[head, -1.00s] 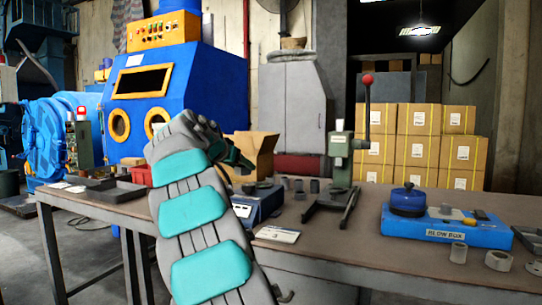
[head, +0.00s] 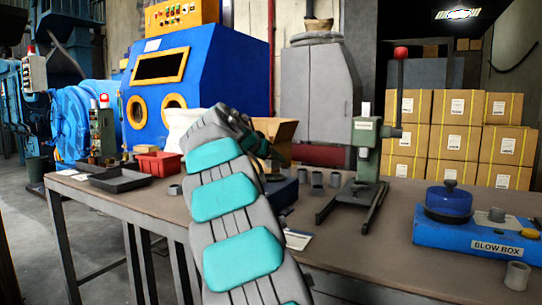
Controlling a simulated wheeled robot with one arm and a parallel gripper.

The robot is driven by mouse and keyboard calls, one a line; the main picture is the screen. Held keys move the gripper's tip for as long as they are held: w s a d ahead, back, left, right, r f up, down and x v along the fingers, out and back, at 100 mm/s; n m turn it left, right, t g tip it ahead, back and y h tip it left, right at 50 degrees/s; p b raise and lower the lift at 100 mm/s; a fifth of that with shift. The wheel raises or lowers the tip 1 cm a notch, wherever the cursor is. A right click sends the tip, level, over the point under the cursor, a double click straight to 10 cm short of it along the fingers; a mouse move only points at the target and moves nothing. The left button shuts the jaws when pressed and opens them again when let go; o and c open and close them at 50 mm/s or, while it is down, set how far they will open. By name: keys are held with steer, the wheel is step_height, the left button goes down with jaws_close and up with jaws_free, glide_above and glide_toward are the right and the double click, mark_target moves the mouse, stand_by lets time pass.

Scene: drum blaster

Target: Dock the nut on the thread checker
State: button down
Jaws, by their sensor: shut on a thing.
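My gripper (head: 274,152), dark green and black, shows only partly past the end of my grey and teal arm. It is over the middle of the workbench, in front of an open cardboard box. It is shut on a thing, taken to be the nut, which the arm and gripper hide. A blue block (head: 283,191) below the gripper is mostly behind my arm. It may be the thread checker, but I cannot tell. Whether the held piece touches it is hidden.
Several grey cylinders (head: 317,178) stand right of the gripper, beside a green lever press (head: 366,160). A blue blow box (head: 470,250) sits at the right. A black tray (head: 121,180) and red bin (head: 160,164) are at the left. The workbench (head: 400,215) is bare between press and blow box.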

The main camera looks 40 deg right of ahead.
steer(key=shift+f+b, duration=0.55)
steer(key=shift+f, duration=0.65)
steer(key=shift+a+b, duration=0.1)
steer(key=shift+b, duration=0.3)
stand_by(0.6)
steer(key=shift+f+b, duration=0.55)
steer(key=shift+f, duration=0.05)
steer(key=shift+c, duration=1.9)
jaws_free()
steer(key=shift+s+a+r, duration=0.1)
steer(key=shift+b+v, duration=0.5)
steer(key=shift+v, duration=4.9)
